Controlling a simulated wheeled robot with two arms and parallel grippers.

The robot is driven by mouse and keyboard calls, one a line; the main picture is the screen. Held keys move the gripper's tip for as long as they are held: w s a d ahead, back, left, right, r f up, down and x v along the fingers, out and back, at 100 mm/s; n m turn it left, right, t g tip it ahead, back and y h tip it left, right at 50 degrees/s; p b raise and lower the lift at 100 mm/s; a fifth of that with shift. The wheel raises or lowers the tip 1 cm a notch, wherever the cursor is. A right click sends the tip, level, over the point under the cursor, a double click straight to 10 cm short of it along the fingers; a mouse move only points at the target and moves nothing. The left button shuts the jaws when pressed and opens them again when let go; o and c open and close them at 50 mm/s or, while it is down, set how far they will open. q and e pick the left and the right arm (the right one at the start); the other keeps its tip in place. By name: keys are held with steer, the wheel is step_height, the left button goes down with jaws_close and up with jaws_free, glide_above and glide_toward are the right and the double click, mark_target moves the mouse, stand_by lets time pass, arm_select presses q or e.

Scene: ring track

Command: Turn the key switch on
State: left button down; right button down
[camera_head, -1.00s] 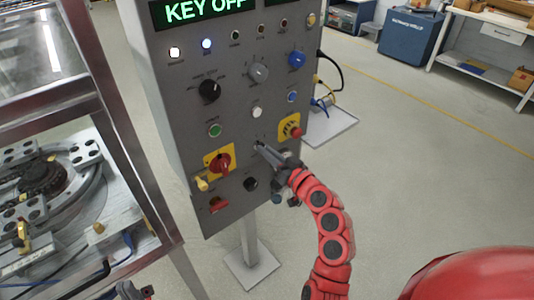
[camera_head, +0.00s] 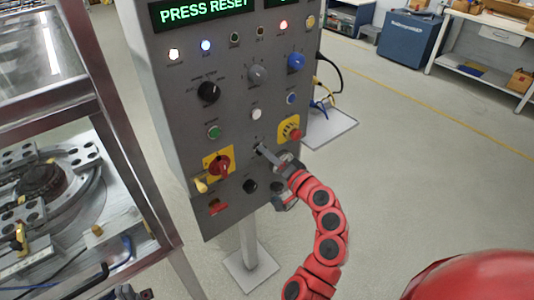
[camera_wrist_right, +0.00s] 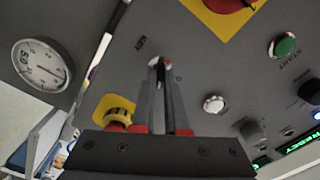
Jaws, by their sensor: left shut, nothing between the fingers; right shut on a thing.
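The key switch (camera_head: 259,147) is on the grey control panel (camera_head: 235,130), below the white button. In the right wrist view the key switch (camera_wrist_right: 154,62) sits beside the word KEY, at the tips of the fingers. My right gripper (camera_head: 265,152) is shut on the key at the panel; the fingers hide most of it. In the right wrist view my right gripper (camera_wrist_right: 164,70) shows its two long fingers close together. The panel display (camera_head: 205,12) reads PRESS RESET in green. My left gripper (camera_head: 130,292) shows only in part at the bottom edge, away from the panel.
A red rotary handle on a yellow plate (camera_head: 218,166) is left of the key switch. A red emergency stop (camera_head: 293,133) is to its right. A metal-framed machine (camera_head: 120,130) stands left of the panel. The floor on the right (camera_head: 440,190) is clear.

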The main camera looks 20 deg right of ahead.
stand_by(0.5)
steer(key=c, duration=0.9)
jaws_free()
steer(key=shift+c, duration=0.2)
steer(key=v, duration=1.7)
steer(key=shift+s+p, duration=0.15)
steer(key=shift+p, duration=0.3)
steer(key=shift+d, duration=0.1)
